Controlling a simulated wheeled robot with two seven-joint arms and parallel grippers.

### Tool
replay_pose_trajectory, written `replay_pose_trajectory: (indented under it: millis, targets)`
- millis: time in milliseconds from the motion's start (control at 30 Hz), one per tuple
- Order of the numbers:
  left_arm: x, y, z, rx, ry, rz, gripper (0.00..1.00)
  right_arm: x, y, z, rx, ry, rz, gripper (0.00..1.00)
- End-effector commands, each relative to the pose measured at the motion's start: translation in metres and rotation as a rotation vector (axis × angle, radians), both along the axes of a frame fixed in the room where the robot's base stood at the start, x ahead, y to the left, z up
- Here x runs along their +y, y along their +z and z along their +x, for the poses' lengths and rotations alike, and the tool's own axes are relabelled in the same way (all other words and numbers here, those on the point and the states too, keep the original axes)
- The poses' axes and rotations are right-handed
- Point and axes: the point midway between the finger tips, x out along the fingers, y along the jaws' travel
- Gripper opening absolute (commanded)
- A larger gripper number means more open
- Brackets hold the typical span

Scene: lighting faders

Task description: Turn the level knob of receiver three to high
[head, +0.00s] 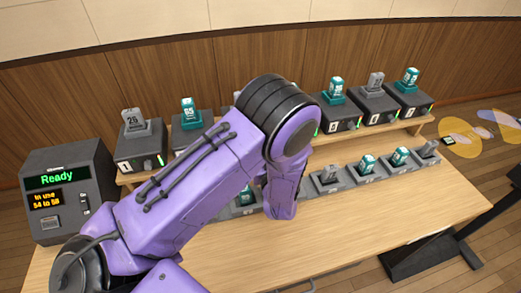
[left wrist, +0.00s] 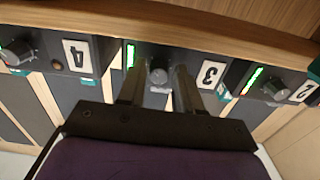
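In the left wrist view, which looks upside down, the plate of receiver three (left wrist: 210,75) shows the number 3. Its dark round level knob (left wrist: 158,72) sits between the two fingers of my left gripper (left wrist: 158,80). The fingers are apart, with a gap visible on each side of the knob. A green light bar (left wrist: 130,56) is lit beside the knob. The knob's pointer is not clear. In the head view my purple left arm hides receiver three and the gripper. My right gripper is not in view.
Receivers four (left wrist: 77,58) and two (left wrist: 303,92) flank it closely, with knobs of their own. A grey console reading Ready (head: 70,190) stands at the left. Several packs sit in a lower charger row (head: 330,187). The wooden table front (head: 270,250) is clear.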

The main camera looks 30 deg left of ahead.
Motion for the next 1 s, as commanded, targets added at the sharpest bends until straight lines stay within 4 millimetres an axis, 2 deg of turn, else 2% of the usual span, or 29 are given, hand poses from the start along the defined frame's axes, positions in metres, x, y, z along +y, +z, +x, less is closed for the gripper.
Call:
replay_pose_trajectory:
  millis: [333,567,700,833,1000]
  targets:
    - [-0.004,0.004,-0.003,-0.007,0.001,0.002,0.35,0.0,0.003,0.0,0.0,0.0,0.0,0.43]
    - [-0.042,0.006,-0.035,-0.004,-0.003,0.003,0.35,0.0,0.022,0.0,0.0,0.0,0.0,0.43]
    - [-0.065,0.003,-0.055,-0.004,0.0,0.0,0.35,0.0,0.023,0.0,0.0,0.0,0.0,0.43]
    - [-0.076,0.002,-0.065,-0.004,0.001,0.002,0.35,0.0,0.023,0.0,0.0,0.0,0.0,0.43]
    - [-0.08,0.002,-0.068,-0.006,0.001,0.002,0.35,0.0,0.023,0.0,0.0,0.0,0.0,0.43]
